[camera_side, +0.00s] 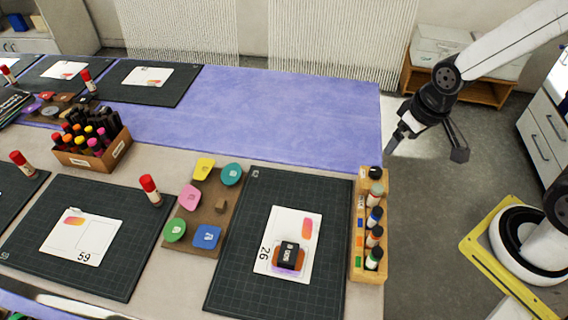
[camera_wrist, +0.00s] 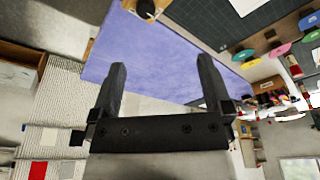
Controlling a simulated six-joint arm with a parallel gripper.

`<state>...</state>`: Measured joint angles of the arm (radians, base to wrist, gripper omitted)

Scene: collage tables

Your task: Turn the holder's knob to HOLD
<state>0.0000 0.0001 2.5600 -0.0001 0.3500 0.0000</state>
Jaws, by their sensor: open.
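The wooden holder (camera_side: 357,262) stands at the right edge of the near table, with several capped bottles in a row. A round black knob or cap (camera_side: 375,172) sits at its far end; I cannot read any HOLD mark. In the wrist view a wooden end of the holder with a black round part (camera_wrist: 147,10) shows at the top edge. My gripper (camera_side: 428,148) is open and empty, in the air off the table's right side, apart from the holder. Its two fingers (camera_wrist: 162,68) also show spread in the wrist view.
A dark cutting mat (camera_side: 335,215) lies left of the holder, with a white card (camera_side: 263,240) and a black-topped block (camera_side: 290,254) on it. A brown board with coloured pieces (camera_side: 205,240) and a marker box (camera_side: 78,162) lie further left. The purple cloth (camera_side: 290,110) is clear.

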